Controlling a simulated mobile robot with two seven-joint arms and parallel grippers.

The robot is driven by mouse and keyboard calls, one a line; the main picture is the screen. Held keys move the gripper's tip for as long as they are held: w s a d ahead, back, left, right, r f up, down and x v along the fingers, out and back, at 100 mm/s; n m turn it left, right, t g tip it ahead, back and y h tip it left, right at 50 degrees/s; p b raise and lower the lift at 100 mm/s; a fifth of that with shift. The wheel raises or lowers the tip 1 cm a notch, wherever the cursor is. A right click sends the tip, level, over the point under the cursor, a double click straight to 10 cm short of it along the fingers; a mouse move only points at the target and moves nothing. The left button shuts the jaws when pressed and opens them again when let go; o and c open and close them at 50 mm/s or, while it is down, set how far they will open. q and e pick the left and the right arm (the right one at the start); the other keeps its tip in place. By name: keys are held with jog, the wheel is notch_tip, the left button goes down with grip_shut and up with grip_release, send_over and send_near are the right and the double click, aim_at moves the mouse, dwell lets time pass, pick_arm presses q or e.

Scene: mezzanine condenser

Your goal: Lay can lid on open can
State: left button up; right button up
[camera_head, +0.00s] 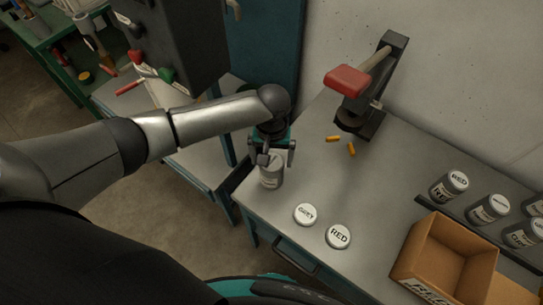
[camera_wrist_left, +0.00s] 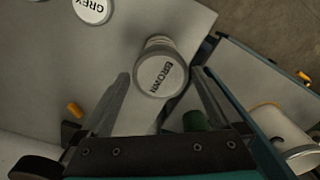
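A grey can (camera_head: 271,179) stands upright near the left edge of the grey bench. A white lid marked BROWN (camera_wrist_left: 160,76) sits on its top in the left wrist view, and looks level with the rim. My left gripper (camera_head: 270,157) is just above this can, pointing down. In the left wrist view my left gripper (camera_wrist_left: 160,80) has its fingers apart on either side of the lid, with gaps showing. Two more white lids, GREY (camera_head: 306,214) and RED (camera_head: 338,236), lie flat on the bench. My right gripper is not in view.
A press with a red handle (camera_head: 347,81) stands by the wall, with small orange pieces (camera_head: 351,149) near it. Several lidded cans (camera_head: 449,186) stand at the right behind a cardboard box (camera_head: 446,258). The bench middle is clear.

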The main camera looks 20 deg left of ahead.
pick_arm(q)
jog(key=shift+r, duration=0.1)
notch_tip(320, 180, up, 15)
jog(key=p, duration=0.2)
dwell(0.4)
dwell(0.4)
